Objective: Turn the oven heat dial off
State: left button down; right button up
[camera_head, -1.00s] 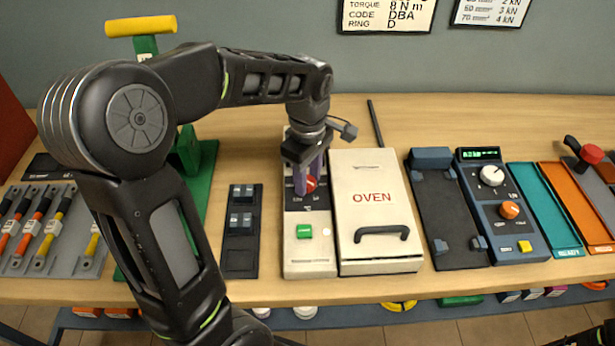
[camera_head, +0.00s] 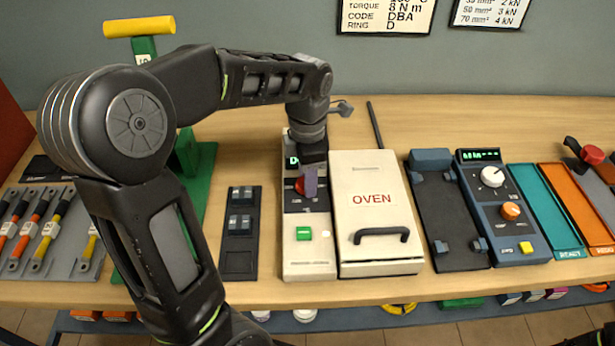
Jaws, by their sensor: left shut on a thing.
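The oven (camera_head: 375,240) is a cream box labelled OVEN with a dark handle, on the wooden bench. Its control panel (camera_head: 305,262) stands at its left, with a green button (camera_head: 303,233) low down and a partly covered green display near the top. The red heat dial (camera_head: 300,186) sits on the dark upper part of the panel. My left gripper (camera_head: 310,186) points down over the dial and is shut on it; the purple fingers hide part of the dial and its markings.
A dark switch block (camera_head: 240,255) lies left of the panel. Right of the oven are a dark cradle (camera_head: 450,220), a blue unit with white and orange knobs (camera_head: 510,235), and teal and orange trays (camera_head: 545,215). A green press (camera_head: 195,180) stands behind my arm.

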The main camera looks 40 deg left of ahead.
pick_arm(q)
jog(key=shift+r+n, duration=0.1)
jog(key=shift+n, duration=0.4)
jog(key=c, duration=0.9)
grip_release()
notch_tip(320, 180, up, 8)
jog(key=shift+f, duration=0.15)
